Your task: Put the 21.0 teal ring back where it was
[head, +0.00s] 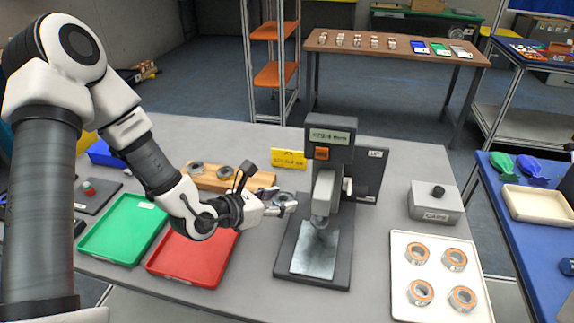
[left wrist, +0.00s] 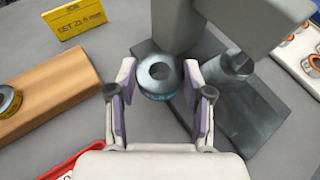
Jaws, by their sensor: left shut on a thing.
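My left gripper (head: 288,204) is shut on a grey metal ring with a teal band (left wrist: 158,78), which it holds between its fingertips beside the dark press-like stand (head: 330,135). The ring also shows in the head view (head: 283,197). The wooden block (head: 252,181) lies to the left, behind my left gripper; its near end is bare in the left wrist view (left wrist: 45,88). Two other rings sit on its left part, one grey (head: 196,168) and one with a yellow-orange band (head: 224,173). My right gripper is not in view.
A yellow sign (head: 289,159) stands behind the block. A red tray (head: 195,260) and a green tray (head: 122,230) lie at the front left. A white tray (head: 437,272) with several orange-banded rings and a grey box (head: 436,204) are at right.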

